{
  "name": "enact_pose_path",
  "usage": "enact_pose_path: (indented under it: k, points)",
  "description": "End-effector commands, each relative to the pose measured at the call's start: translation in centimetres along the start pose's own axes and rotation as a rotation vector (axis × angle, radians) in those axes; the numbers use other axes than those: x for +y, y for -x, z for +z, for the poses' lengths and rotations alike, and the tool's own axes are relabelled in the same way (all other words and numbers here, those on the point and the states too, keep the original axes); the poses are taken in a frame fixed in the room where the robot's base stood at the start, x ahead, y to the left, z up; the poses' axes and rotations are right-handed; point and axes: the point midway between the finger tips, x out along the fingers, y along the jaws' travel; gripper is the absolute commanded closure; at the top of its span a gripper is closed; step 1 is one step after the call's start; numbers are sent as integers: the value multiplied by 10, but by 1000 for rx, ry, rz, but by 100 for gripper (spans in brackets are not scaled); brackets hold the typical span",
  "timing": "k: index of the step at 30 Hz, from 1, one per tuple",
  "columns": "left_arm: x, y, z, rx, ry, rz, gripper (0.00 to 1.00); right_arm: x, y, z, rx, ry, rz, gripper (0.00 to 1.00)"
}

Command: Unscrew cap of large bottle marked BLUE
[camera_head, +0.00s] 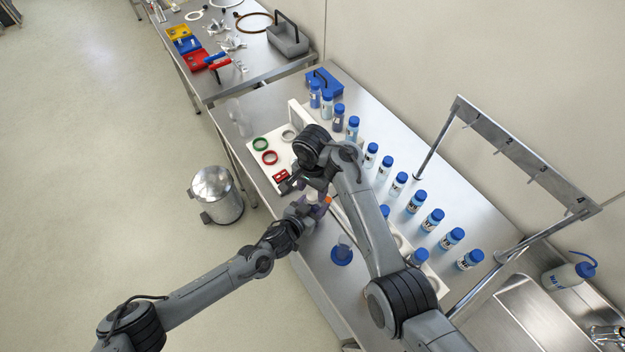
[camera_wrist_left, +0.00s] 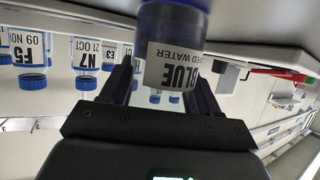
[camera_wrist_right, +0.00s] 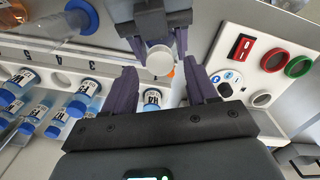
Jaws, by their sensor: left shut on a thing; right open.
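My left gripper (camera_wrist_left: 168,95) is shut on the large bottle marked BLUE (camera_wrist_left: 178,55), with one finger on each side of its label. The bottle's dark blue end fills the top of the left wrist view, and its other end is hidden behind the gripper. In the right wrist view my left gripper (camera_wrist_right: 158,35) shows with a white round top (camera_wrist_right: 160,60) between its fingers; I cannot tell whether this is a cap or a bare neck. My right gripper (camera_wrist_right: 158,85) is open, close to that top and apart from it. In the head view the arms largely hide the bottle.
Several blue-capped bottles (camera_head: 416,203) stand in rows right of the arms. A white panel (camera_head: 256,148) with green and red rings lies left. A blue-based cylinder (camera_head: 342,253) stands near the front edge. A metal frame (camera_head: 525,150) rises at right.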

Motion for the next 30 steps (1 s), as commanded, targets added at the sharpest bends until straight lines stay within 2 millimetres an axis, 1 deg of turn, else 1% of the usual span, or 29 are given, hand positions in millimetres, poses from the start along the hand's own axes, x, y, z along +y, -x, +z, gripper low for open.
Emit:
enact_pose_path:
  k: [3,7,17,18,23,27,29,30]
  points:
    - [0,0,0,0,0,0,100,0,-12,-1,1,0,2,43]
    - [0,0,0,0,0,0,100,0,-20,0,0,0,1,43]
    - [0,0,0,0,0,0,100,0,-24,0,0,0,0,43]
    - [0,0,0,0,0,0,100,0,-24,0,0,0,0,44]
    - [0,0,0,0,0,0,100,0,-24,0,0,0,0,69]
    - [0,0,0,0,0,0,100,0,-24,0,0,0,0,90]
    - [0,0,0,0,0,0,100,0,-24,0,0,0,0,99]
    - [0,0,0,0,0,0,100,0,-24,0,0,0,-1,100]
